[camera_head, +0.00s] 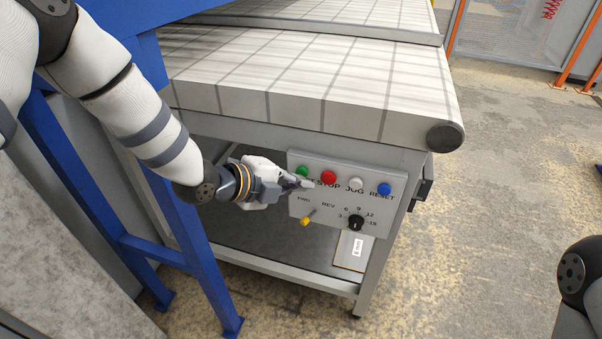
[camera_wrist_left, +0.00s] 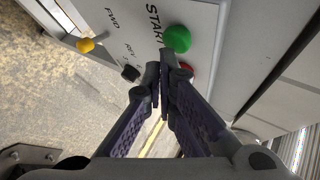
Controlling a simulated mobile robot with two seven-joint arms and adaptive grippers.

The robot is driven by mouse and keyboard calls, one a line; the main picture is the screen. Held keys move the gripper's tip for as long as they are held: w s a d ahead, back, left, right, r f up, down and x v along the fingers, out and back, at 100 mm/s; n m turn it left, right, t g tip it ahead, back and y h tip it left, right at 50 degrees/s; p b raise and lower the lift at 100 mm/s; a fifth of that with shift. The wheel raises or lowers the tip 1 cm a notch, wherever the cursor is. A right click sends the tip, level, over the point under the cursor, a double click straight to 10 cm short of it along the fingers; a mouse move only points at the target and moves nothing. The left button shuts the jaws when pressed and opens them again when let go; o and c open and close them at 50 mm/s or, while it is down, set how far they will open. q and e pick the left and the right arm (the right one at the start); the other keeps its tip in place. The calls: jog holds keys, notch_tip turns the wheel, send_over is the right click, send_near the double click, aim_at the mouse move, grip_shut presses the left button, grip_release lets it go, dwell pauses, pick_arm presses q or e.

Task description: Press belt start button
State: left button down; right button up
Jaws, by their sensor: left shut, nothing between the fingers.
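The control panel (camera_head: 335,205) is a grey plate on the front of the conveyor frame. The green button (camera_head: 302,172), marked START in the wrist view (camera_wrist_left: 177,39), is at its upper left. The red button (camera_head: 328,178) is just right of it. My left gripper (camera_head: 308,184) is shut and empty, its fingertips close in front of the panel just below the green button. In the left wrist view the fingertips (camera_wrist_left: 166,66) lie below the green button and partly cover the red button (camera_wrist_left: 187,69). I cannot tell whether they touch the panel. My right gripper is out of view.
A white button (camera_head: 356,184), a blue button (camera_head: 384,189), a yellow lever (camera_head: 306,221) and a black knob (camera_head: 356,222) are also on the panel. The conveyor belt (camera_head: 310,70) runs above it. Blue frame posts (camera_head: 195,245) stand at the left.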

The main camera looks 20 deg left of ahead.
pick_arm(q)
jog(key=shift+w, duration=0.45)
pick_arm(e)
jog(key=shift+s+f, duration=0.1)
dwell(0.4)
pick_arm(q)
jog(key=shift+s+p, duration=0.4)
jog(key=shift+s, duration=0.5)
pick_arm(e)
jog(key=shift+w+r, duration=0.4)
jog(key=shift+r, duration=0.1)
pick_arm(q)
jog(key=s+p, duration=0.2)
jog(key=s, duration=0.3)
jog(key=shift+a, duration=0.1)
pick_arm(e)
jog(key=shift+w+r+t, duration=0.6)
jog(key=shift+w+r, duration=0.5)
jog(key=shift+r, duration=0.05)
